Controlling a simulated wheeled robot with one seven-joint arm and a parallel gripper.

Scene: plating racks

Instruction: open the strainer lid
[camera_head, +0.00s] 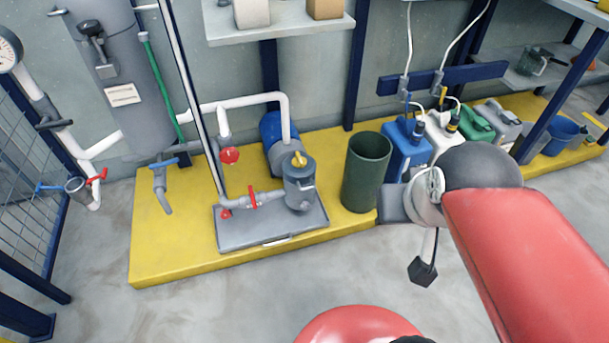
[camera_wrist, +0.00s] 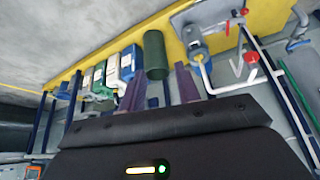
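The strainer (camera_head: 299,190) is a small upright grey cylinder on a grey tray. Its lid (camera_head: 300,168) is seated on top and carries a yellow knob (camera_head: 298,159). The strainer also shows, small and blurred, in the wrist view (camera_wrist: 192,34). My gripper (camera_wrist: 159,72) shows there as two purplish fingers spread apart with nothing between them. It is well away from the strainer. In the head view my arm comes in from the right, its wrist in front of the bin and canisters; the fingers cannot be made out clearly there.
The grey drip tray (camera_head: 277,236) lies on a yellow platform (camera_head: 165,258). A pipe with a red valve handle (camera_head: 253,197) joins the strainer from the left. A blue pump (camera_head: 272,132) stands behind. A dark green bin (camera_head: 364,178) and canisters (camera_head: 405,150) stand to the right.

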